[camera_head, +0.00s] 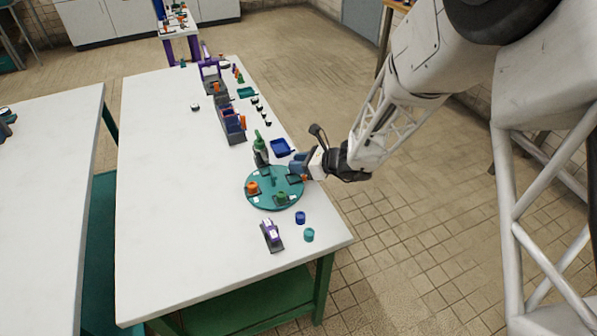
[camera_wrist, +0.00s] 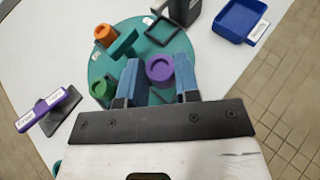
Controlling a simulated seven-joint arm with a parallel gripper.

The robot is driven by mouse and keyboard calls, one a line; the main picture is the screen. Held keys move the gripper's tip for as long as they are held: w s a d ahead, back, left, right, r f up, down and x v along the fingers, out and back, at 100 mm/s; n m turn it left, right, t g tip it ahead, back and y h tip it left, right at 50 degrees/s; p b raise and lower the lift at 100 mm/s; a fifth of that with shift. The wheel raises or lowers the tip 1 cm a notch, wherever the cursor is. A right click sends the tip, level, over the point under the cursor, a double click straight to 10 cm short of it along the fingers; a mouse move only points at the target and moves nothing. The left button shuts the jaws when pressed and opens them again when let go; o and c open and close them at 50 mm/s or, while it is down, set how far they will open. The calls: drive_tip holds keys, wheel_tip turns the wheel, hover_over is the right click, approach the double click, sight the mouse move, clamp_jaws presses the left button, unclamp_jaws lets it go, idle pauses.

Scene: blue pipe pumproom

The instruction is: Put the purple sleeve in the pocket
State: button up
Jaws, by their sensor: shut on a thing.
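The purple sleeve (camera_wrist: 159,70) is a short ring with an open top, upright between the blue fingers of my gripper (camera_wrist: 157,82) in the wrist view. My gripper (camera_head: 299,165) is shut on it, over the right side of a round teal plate (camera_head: 262,204). The sleeve is hidden by the gripper in the head view. I cannot tell whether it touches the plate. A black square frame, seemingly a pocket (camera_wrist: 150,35), lies on the plate beyond the sleeve and looks empty. An orange ring (camera_wrist: 106,34) and a green ring (camera_wrist: 101,89) sit on the plate's left side.
A purple-and-black labelled block (camera_head: 271,235), a blue cup (camera_head: 300,217) and a teal cup (camera_head: 309,235) stand in front.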

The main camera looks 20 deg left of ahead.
sight(298, 180)
drive_tip(key=shift+f, duration=1.7)
drive_tip(key=shift+f, duration=0.15)
drive_tip(key=o, duration=0.9)
drive_tip(key=shift+v, duration=6.1)
